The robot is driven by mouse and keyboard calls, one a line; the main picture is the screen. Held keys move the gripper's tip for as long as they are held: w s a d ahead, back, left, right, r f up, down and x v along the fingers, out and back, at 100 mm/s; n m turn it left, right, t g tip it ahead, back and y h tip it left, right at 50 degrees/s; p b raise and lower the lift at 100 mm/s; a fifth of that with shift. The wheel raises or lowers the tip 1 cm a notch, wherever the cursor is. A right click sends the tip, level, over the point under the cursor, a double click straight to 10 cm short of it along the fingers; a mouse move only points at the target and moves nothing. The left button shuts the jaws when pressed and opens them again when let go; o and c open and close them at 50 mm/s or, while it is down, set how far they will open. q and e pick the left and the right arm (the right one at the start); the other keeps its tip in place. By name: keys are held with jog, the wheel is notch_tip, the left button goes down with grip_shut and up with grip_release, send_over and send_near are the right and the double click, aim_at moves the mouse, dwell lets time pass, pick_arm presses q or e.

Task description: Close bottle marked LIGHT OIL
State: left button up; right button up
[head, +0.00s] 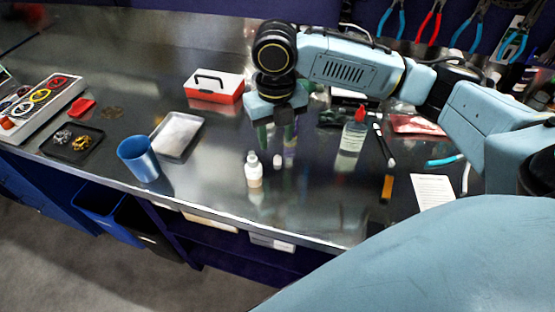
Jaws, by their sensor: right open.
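A small white bottle (254,172) with a narrow top and a tan lower part stands upright near the bench's front edge. A small white cap-like piece (277,161) sits on the bench just right of it. A clear bottle (352,138) with a red tip stands farther right. I cannot read any label, so I cannot tell which is marked LIGHT OIL. My right gripper (276,137) points down behind the white bottle and the white piece, open, and touches neither as far as I can see. My left gripper is out of view.
A blue cup (138,158), a metal tray (179,135) and a red-and-white box (214,86) stand left of my gripper. A black tray (72,143) with small parts lies farther left. White paper (432,191) lies at right. The front edge before the bottle is clear.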

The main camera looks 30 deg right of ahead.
aim_at(278, 156)
jog(key=shift+f, duration=0.3)
jog(key=f, duration=0.3)
jog(key=f+b, duration=0.1)
jog(key=f, duration=0.1)
jog(key=shift+s+f, duration=0.15)
jog(key=shift+s, duration=0.2)
grip_shut()
